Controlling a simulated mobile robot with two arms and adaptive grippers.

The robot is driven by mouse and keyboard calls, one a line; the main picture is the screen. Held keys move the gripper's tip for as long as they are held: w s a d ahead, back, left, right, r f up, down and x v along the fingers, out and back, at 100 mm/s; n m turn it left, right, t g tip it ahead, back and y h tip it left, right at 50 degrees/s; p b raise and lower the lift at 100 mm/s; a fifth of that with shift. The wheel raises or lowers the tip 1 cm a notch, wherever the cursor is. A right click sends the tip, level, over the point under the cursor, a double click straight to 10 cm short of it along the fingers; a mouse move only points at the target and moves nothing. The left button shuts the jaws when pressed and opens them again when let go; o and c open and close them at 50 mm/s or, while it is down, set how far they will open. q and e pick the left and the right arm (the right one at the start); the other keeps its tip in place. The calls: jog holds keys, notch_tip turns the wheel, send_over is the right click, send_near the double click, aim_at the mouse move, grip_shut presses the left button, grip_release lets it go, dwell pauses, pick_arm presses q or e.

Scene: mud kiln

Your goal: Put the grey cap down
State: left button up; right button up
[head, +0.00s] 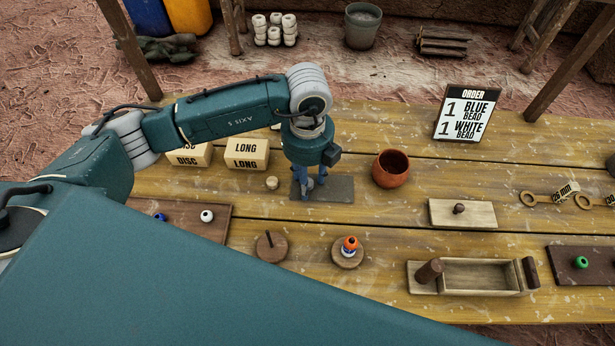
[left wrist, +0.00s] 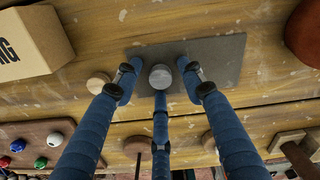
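The grey cap (left wrist: 160,77) is a small round piece over the dark grey slate (left wrist: 225,55) in the left wrist view. My left gripper (left wrist: 160,74) points down with its blue fingers around the cap, and narrow gaps show between the two upper fingertips and the cap. It looks open. In the head view my left gripper (head: 309,190) is low over the slate (head: 341,188), and the cap is hidden by the fingers. My right gripper is not in view.
A pale disc (head: 272,183) lies just left of the slate, and an orange pot (head: 391,169) stands to its right. Boxes marked LONG (head: 247,154) and DISC (head: 189,155) are behind left. A round stand with stacked beads (head: 347,252) is in front. An order sign (head: 467,113) stands at the back.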

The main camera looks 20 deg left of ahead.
pick_arm(q)
jog(key=shift+r, duration=0.1)
jog(key=shift+r, duration=0.25)
notch_tip(320, 180, up, 12)
jog(key=b, duration=0.2)
jog(key=shift+f, duration=0.15)
jog(key=shift+w, duration=0.1)
